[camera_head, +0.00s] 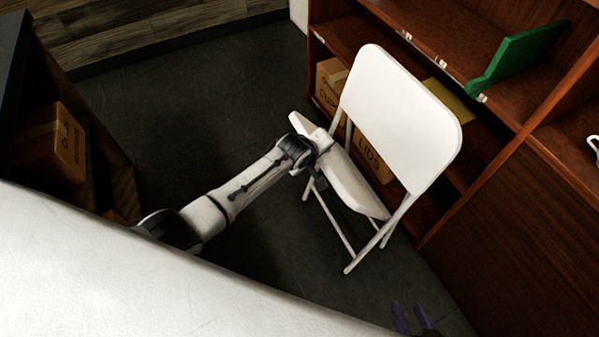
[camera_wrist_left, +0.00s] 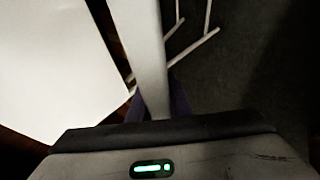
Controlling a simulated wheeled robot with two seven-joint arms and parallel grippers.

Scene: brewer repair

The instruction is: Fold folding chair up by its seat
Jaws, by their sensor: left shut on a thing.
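A white folding chair (camera_head: 400,115) stands on the dark floor at the centre right, its backrest toward the shelves. Its seat (camera_head: 352,185) is tilted, with the legs still spread below. My left gripper (camera_head: 322,150) reaches in from the left and is at the seat's edge; its fingers are mostly hidden in the head view. In the left wrist view the left gripper (camera_wrist_left: 158,106) is shut on the seat's white edge (camera_wrist_left: 142,50), with the backrest panel (camera_wrist_left: 55,60) beside it. My right gripper (camera_head: 414,318) shows at the bottom, two purple fingers apart, empty.
A brown wooden shelf unit (camera_head: 500,215) stands close behind and right of the chair, holding cardboard boxes (camera_head: 372,155) and a green item (camera_head: 520,55). Another box (camera_head: 68,145) sits in a unit at the left. Dark floor (camera_head: 200,100) is clear left of the chair.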

